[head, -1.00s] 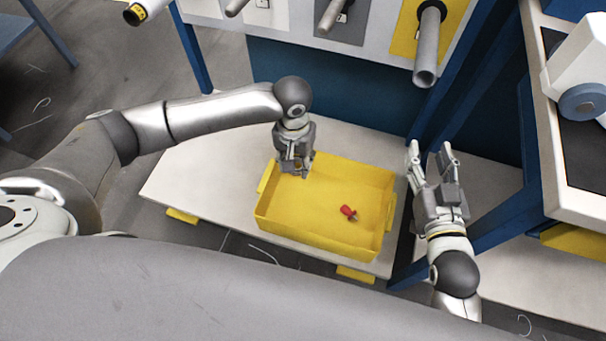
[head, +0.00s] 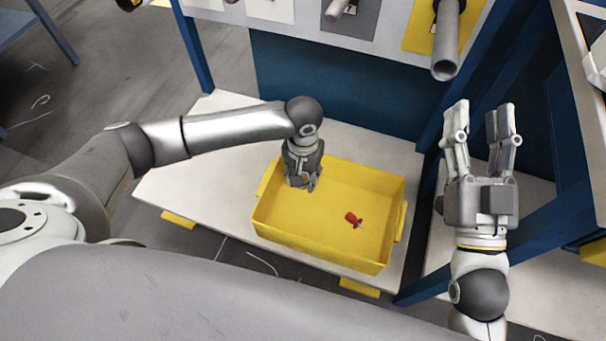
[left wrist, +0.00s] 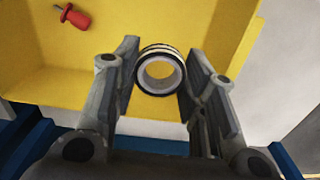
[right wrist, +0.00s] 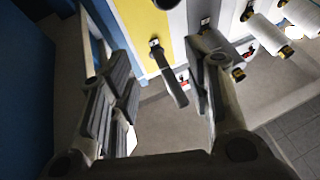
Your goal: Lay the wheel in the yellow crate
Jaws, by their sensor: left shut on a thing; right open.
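The wheel (left wrist: 160,51), a pale ring with dark bands and an open middle, is between the fingers of my left gripper (left wrist: 158,85) in the left wrist view. The fingers are shut on it. In the head view my left gripper (head: 303,184) points down over the left part of the yellow crate (head: 318,246), and the wheel is hidden there. Whether it touches the crate floor I cannot tell. My right gripper (head: 482,108) is open and empty, to the right of the crate, fingers pointing away.
A red-handled object (head: 353,218) lies in the crate's right half; it also shows in the left wrist view (left wrist: 72,18). The crate stands on a white table (head: 190,165). A rack with grey pegs (head: 446,45) rises behind. Blue posts (head: 420,283) stand at the right.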

